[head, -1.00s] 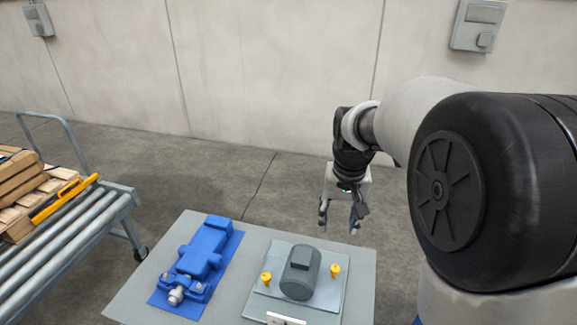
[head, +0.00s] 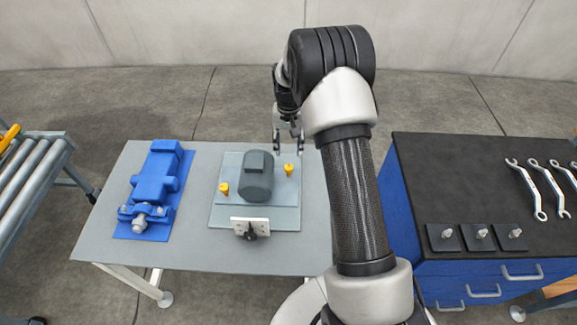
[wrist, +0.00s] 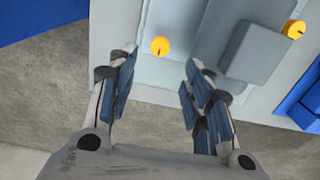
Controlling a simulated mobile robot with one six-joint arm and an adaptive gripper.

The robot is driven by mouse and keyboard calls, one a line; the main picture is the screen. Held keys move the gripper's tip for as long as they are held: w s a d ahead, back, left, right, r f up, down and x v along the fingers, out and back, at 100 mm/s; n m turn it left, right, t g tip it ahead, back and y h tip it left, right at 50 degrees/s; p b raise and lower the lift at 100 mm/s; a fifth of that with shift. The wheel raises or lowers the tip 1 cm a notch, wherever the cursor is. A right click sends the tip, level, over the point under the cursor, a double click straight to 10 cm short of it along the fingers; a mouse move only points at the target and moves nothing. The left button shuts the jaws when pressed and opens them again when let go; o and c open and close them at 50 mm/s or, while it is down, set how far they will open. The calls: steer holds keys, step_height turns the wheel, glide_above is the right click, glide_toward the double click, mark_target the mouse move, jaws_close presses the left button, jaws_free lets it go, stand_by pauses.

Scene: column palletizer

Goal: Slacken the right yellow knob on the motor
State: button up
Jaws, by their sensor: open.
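The grey motor (head: 257,178) sits on a pale plate (head: 270,216) on the grey table. The right yellow knob (head: 289,170) stands by its right side and the left yellow knob (head: 224,188) by its left. My gripper (head: 289,147) is open and empty, just beyond the right knob in the head view. In the wrist view my gripper (wrist: 161,64) has its fingers spread, with the right knob (wrist: 160,46) in line with the gap, ahead of the tips. The motor (wrist: 253,54) and left knob (wrist: 294,29) are to the right there.
A blue vise (head: 158,180) lies on a blue mat left of the plate. A small bracket (head: 250,227) stands at the plate's front edge. A blue cabinet with a dark top (head: 460,180) holding wrenches stands right of the table. A roller conveyor (head: 30,175) is at the left.

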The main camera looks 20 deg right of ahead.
mark_target(289, 166)
step_height(289, 166, down, 10)
steer(key=shift+r+b, duration=0.1)
steer(key=shift+b, duration=1.05)
steer(key=c, duration=1.1)
